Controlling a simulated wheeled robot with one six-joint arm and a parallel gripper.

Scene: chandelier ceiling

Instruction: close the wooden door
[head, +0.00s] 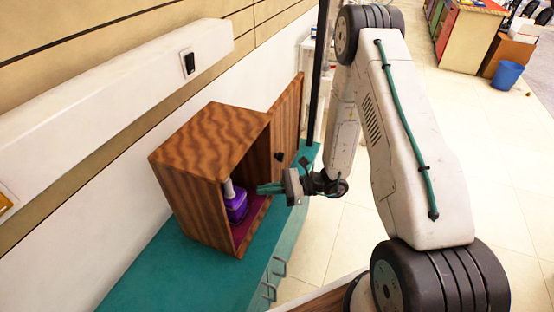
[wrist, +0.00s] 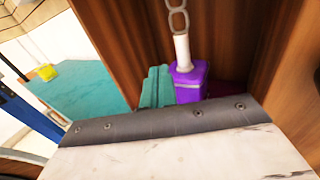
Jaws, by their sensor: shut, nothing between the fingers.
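The wooden door (head: 288,115) stands open, swung outward on the far right side of a wavy-grained wooden cabinet (head: 188,205). A dark knob (head: 279,156) shows on the door. Inside the cabinet is a purple object (head: 236,206) with a white upright part; it also shows in the wrist view (wrist: 188,84). My gripper (head: 262,188) has teal fingers, shut and empty, at the open front of the cabinet, pointing in and apart from the door's knob. In the wrist view the fingers (wrist: 156,88) appear beside the purple object; whether they touch it I cannot tell.
The cabinet stands on a teal counter (head: 175,274) with drawer handles along its front. A white wall box (head: 130,72) runs above it. A dark pole (head: 319,75) rises beyond the door. Open tiled floor (head: 340,240) lies to the right, with a blue bin (head: 507,75) far off.

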